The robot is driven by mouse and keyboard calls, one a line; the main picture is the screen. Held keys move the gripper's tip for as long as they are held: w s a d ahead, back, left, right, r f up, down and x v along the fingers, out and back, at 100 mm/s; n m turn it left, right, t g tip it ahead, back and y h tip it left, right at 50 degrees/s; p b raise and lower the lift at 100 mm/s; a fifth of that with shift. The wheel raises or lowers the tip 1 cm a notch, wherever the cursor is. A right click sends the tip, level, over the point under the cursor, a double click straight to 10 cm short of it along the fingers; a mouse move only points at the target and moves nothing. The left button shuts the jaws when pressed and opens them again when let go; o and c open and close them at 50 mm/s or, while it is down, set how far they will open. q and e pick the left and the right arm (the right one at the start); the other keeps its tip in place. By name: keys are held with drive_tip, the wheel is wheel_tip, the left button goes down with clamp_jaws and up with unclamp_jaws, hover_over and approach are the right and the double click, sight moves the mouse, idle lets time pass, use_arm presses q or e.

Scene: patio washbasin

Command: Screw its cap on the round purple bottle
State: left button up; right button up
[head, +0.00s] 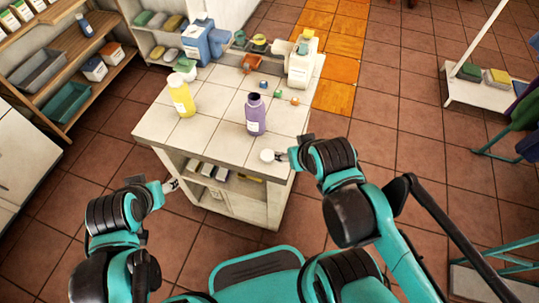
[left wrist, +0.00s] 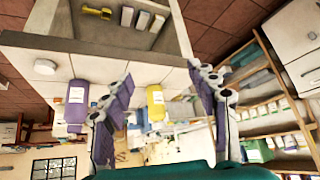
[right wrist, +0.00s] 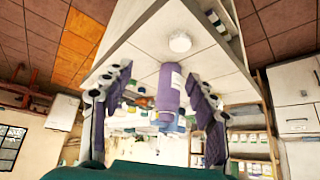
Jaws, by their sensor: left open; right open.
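The round purple bottle (head: 256,116) stands upright on the tiled washbasin top (head: 215,140), its dark neck open. It also shows in the right wrist view (right wrist: 170,92) and left wrist view (left wrist: 77,103). A round white cap (head: 267,155) lies near the front edge of the top, in front of the bottle; the right wrist view shows it too (right wrist: 180,42). My right gripper (head: 282,156) is open and empty, just right of the cap; whether it touches is unclear. My left gripper (head: 171,185) is open and empty, off the counter's left front.
A yellow bottle (head: 182,97) stands left of the purple one. Small coloured pieces (head: 277,93) lie behind it. A white dispenser (head: 301,62) and a blue container (head: 197,42) stand at the back. Shelves (head: 70,60) line the left. The counter's front left is clear.

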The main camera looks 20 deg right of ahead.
use_arm(q)
drive_tip(key=shift+o, duration=1)
drive_tip(key=shift+r, duration=0.3)
use_arm(e)
drive_tip(key=m, duration=0.1)
drive_tip(key=m+g+p, duration=0.7)
drive_tip(key=m, duration=1.7)
hover_over(267, 155)
wheel_tip(267, 155, down, 5)
drive_tip(key=shift+w+f+m, duration=0.15)
drive_tip(key=shift+f+m, duration=0.35)
drive_tip(key=shift+m, duration=0.1)
use_arm(q)
wheel_tip(267, 155, up, 6)
drive_tip(key=shift+r, duration=0.2)
drive_tip(key=shift+f+b, duration=0.5)
drive_tip(key=shift+b, duration=0.1)
use_arm(e)
drive_tip(key=shift+f, duration=1.3)
